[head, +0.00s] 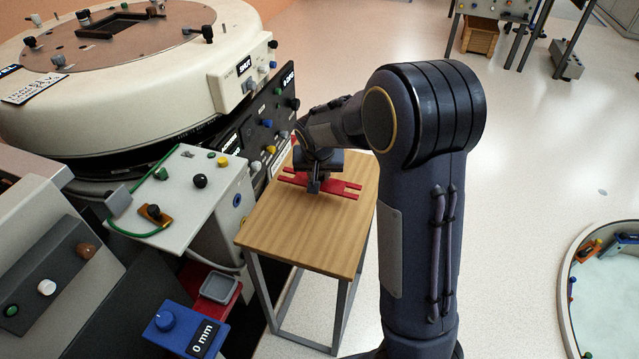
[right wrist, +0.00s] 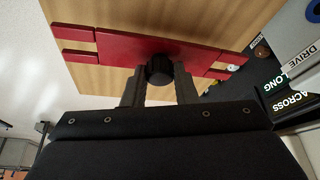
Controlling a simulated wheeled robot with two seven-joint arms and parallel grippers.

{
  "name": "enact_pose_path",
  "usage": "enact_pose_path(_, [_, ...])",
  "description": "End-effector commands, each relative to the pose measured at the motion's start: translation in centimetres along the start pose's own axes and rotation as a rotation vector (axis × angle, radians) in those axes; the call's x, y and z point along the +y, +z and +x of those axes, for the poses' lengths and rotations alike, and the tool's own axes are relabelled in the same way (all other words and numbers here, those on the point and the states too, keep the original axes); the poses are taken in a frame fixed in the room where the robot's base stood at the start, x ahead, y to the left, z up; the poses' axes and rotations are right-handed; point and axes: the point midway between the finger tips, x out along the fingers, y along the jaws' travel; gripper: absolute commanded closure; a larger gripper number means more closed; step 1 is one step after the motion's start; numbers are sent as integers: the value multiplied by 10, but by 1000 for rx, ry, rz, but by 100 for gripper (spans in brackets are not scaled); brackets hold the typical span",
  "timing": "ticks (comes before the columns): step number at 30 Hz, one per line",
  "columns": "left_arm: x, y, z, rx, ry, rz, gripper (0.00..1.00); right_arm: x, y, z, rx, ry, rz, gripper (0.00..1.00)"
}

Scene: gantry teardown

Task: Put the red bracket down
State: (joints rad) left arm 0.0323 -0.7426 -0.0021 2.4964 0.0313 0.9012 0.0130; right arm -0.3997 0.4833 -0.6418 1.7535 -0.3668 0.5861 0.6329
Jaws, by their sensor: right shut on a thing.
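The red bracket (head: 336,189) is a flat red bar with slotted ends, lying on or just above the wooden top of a small table (head: 309,236). In the right wrist view the bracket (right wrist: 115,47) spans the picture over the wood, with a dark round knob (right wrist: 160,70) at its middle. My right gripper (head: 314,187) is above the bracket's middle, and its two fingers (right wrist: 160,88) are shut on the knob. I cannot tell whether the bracket touches the wood. My left gripper is not in view.
A large cream round machine (head: 150,75) and a black panel with knobs (head: 270,125) stand left of the table. A light grey control box (head: 185,190) is close to its left side. Pale floor (head: 560,130) is open at the right. A round tub (head: 600,290) stands at the lower right.

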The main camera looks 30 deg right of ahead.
Motion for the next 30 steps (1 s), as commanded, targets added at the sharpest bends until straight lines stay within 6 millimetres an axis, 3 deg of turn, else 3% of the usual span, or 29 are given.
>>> enact_pose_path(7, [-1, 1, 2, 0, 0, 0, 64, 2, -4, 17, 2, 0, 0, 100])
enact_pose_path(12, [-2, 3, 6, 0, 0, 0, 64, 2, 6, 38, 0, 0, -1, 100])
enact_pose_path(22, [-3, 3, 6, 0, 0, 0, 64, 1, 7, 42, 3, -3, 0, 100])
enact_pose_path(23, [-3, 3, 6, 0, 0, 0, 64, 1, 8, 42, 0, -1, 0, 70])
enact_pose_path(27, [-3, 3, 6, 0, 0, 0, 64, 1, 8, 41, 0, -1, 0, 52])
enact_pose_path(30, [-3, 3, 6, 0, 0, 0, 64, 1, 8, 41, 0, -1, 0, 52])
